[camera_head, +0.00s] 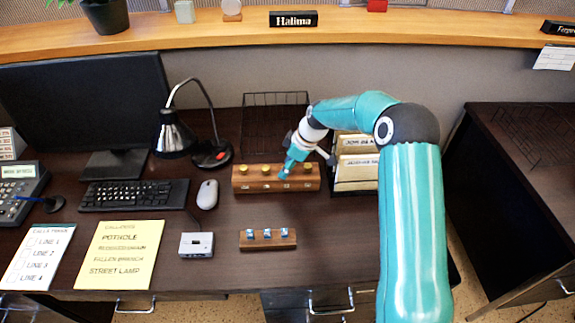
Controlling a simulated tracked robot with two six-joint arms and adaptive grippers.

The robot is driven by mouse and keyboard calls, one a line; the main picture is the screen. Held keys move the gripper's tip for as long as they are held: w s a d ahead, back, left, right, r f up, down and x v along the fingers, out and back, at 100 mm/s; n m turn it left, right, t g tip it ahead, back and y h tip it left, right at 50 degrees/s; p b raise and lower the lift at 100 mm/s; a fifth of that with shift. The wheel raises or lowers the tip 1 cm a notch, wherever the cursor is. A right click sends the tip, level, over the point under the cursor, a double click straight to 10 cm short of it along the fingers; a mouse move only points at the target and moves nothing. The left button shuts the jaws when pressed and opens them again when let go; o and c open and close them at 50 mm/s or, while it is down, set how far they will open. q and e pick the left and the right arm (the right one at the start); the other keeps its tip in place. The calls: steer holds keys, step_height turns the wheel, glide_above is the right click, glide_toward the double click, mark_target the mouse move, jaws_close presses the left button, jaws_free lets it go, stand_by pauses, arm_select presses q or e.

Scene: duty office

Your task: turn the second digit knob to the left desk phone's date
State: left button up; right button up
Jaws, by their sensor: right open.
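A wooden block (240,184) with a row of yellow knobs stands on the desk, with small pale marks along its front. The second knob from the left (265,170) shows clear of the gripper. My right gripper (286,171) is open at the block, right of that knob, over the third knob position, which it hides. I cannot tell whether it touches a knob. The left desk phone (20,183) sits at the left edge with a lit display (18,171), whose text is too small to read surely. My left gripper is not in view.
A smaller wooden block (268,244) with three blue-and-white pieces lies in front. A wire rack (268,125) stands behind, and a file holder (355,185) is right of the gripper. A lamp (175,135), mouse (207,194) and keyboard (130,194) are left. The desk's front right is clear.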

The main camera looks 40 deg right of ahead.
jaws_close()
stand_by(0.4)
